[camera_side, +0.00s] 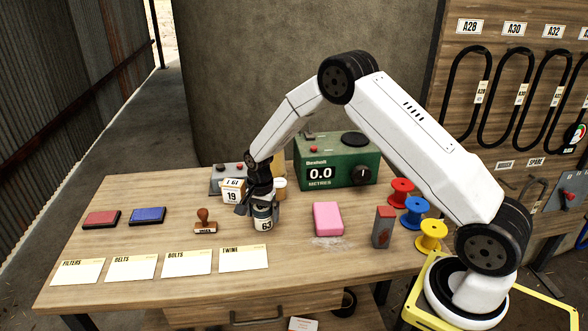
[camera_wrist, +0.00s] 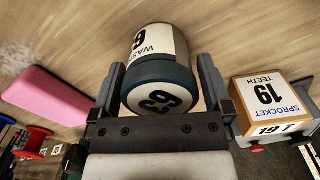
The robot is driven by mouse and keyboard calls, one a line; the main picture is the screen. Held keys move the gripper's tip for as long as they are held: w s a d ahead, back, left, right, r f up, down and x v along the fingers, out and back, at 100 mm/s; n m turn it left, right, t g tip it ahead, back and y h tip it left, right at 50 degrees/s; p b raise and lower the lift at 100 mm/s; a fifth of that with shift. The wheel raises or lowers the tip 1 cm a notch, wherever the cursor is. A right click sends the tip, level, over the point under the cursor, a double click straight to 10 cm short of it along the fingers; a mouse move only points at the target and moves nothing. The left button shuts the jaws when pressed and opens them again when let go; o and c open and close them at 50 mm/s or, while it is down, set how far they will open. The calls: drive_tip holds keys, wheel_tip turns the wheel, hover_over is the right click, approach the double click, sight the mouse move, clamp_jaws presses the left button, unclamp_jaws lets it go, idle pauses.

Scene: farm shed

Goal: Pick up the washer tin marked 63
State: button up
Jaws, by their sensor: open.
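The washer tin marked 63 (camera_side: 264,219) stands upright on the wooden table in the side view. It has a white label and a dark teal lid. In the wrist view the tin (camera_wrist: 160,50) shows its lid and label with 63, between the two fingers of my gripper (camera_wrist: 160,82). My gripper (camera_side: 259,208) points down over the tin in the side view. The fingers are open, one on each side of the tin; gaps show between them and the tin in the wrist view.
A sprocket box marked 19 (camera_side: 232,192) stands close to my gripper on the left. A rubber stamp (camera_side: 205,222) is left of the tin, a pink block (camera_side: 327,218) right. A green metres counter (camera_side: 335,163) stands behind. Label cards (camera_side: 244,258) lie along the front.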

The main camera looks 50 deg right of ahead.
idle(0.4)
drive_tip(key=c, duration=1.1)
drive_tip(key=shift+r, duration=0.15)
drive_tip(key=shift+r, duration=0.7)
drive_tip(key=s+a+r, duration=0.1)
drive_tip(key=s+r, duration=1)
drive_tip(key=s, duration=0.3)
drive_tip(key=shift+a+r, duration=0.2)
drive_tip(key=shift+a, duration=0.05)
